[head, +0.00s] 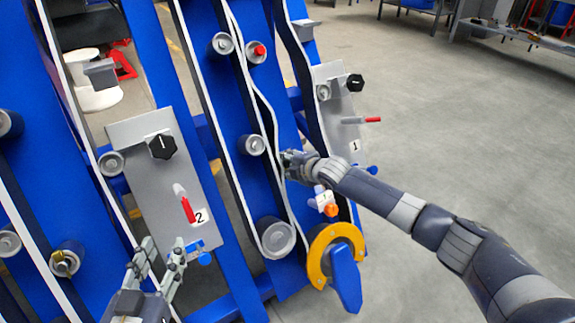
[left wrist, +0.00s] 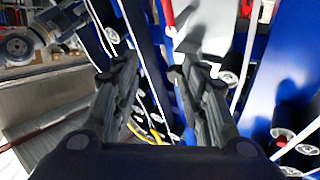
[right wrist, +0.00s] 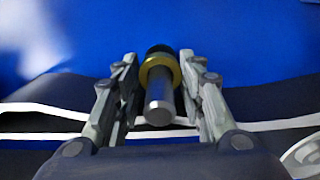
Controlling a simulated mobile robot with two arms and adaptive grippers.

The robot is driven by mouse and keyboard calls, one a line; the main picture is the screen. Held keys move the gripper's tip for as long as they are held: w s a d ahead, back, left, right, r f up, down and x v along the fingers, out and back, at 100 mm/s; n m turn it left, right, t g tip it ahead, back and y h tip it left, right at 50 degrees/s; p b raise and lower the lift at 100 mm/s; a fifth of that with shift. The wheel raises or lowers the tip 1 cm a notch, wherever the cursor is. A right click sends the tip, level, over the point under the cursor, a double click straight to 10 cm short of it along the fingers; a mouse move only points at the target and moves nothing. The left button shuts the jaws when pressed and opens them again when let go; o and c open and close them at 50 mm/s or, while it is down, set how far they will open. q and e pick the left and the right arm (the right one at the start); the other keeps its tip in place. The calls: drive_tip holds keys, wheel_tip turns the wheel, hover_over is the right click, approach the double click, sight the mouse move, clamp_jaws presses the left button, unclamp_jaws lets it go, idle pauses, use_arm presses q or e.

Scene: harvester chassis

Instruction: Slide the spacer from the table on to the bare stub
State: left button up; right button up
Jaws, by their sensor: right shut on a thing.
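In the right wrist view, my right gripper (right wrist: 159,62) has its fingers on both sides of a gold ring (right wrist: 160,70), which looks like the spacer. The ring is around a grey metal stub (right wrist: 159,102), whose end sticks out towards the camera. A dark part shows behind the ring. In the head view my right gripper (head: 289,161) is at the blue frame beside the belt; it hides the ring and stub there. My left gripper (head: 162,256) is open and empty below the grey plate marked 2 (head: 150,185); its spread fingers also show in the left wrist view (left wrist: 152,72).
A black belt (head: 262,110) with white edges runs past several grey rollers. The grey plate marked 1 (head: 335,100) has a black knob and a red-tipped lever. A yellow ring with a blue handle (head: 345,277) is below my right arm. Open floor (head: 460,130) lies to the right.

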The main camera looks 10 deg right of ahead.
drive_tip(key=shift+w+a+f+b, duration=0.2)
drive_tip(key=shift+w+b, duration=0.2)
drive_tip(key=shift+w+a+f+b, duration=0.1)
drive_tip(key=shift+w+f+b, duration=0.05)
drive_tip(key=shift+w+b, duration=0.15)
drive_tip(key=shift+w+f+b, duration=0.2)
drive_tip(key=shift+w+b, duration=0.05)
drive_tip(key=shift+b, duration=0.15)
drive_tip(key=shift+w+a+f+b, duration=0.2)
drive_tip(key=shift+w+b, duration=0.15)
drive_tip(key=shift+b, duration=0.15)
drive_tip(key=o, duration=1.2)
use_arm(q)
drive_tip(key=s+d+r+t+h, duration=0.1)
drive_tip(key=s+r+t+h, duration=0.2)
drive_tip(key=r+t, duration=0.5)
wheel_tip(320, 180, up, 6)
drive_tip(key=shift+r+t, duration=0.25)
drive_tip(key=shift+t, duration=0.05)
use_arm(e)
drive_tip(key=shift+s, duration=0.1)
drive_tip(key=shift+s+d+r, duration=0.1)
drive_tip(key=shift+s+d, duration=0.05)
use_arm(q)
drive_tip(key=shift+f, duration=0.1)
use_arm(e)
drive_tip(key=v, duration=1.1)
drive_tip(key=shift+s, duration=0.2)
